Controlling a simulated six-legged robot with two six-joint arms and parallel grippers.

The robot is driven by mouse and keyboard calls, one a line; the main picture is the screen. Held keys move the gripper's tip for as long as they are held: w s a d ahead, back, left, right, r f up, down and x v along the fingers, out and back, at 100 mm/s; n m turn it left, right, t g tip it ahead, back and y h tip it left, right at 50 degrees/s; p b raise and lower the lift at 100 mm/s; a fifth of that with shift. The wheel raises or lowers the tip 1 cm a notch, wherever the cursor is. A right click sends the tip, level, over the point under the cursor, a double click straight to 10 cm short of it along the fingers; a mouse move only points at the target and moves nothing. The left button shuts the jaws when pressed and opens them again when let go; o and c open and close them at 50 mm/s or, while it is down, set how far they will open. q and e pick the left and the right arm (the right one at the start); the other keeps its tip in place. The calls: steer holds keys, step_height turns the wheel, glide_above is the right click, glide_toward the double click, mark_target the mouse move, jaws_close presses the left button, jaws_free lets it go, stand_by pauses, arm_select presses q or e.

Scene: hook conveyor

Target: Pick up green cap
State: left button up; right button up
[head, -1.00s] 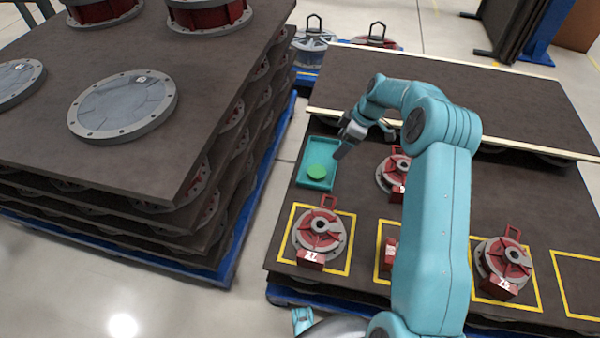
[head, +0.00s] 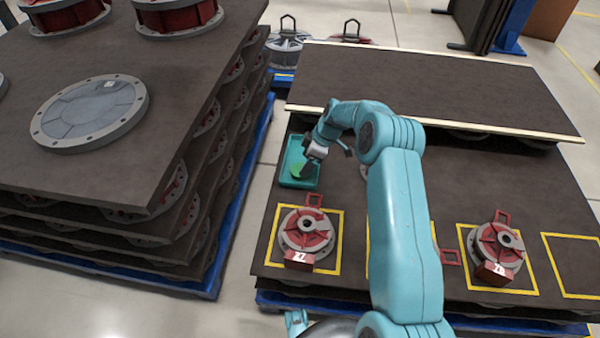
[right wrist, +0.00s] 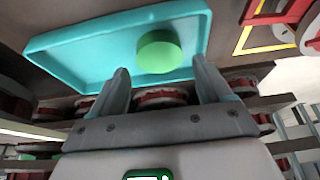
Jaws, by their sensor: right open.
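The green cap (head: 298,170) lies in the teal tray (head: 290,183) on the brown table. In the head view my right gripper (head: 303,166) is over the tray and partly covers the cap. In the right wrist view the cap (right wrist: 159,52) shows whole, resting on the floor of the tray (right wrist: 85,55). There my right gripper (right wrist: 160,82) is open, and the cap appears just beyond the gap between its fingers, apart from both.
A red and grey flanged part (head: 307,233) stands in a yellow square in front of the tray. Another (head: 497,250) stands farther right. A raised brown board (head: 430,88) lies behind the tray. A stack of boards (head: 100,172) with flanged parts rises at the left.

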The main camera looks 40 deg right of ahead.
steer(key=b+x, duration=0.1)
steer(key=x, duration=0.3)
steer(key=shift+w+f, duration=0.1)
steer(key=c, duration=0.8)
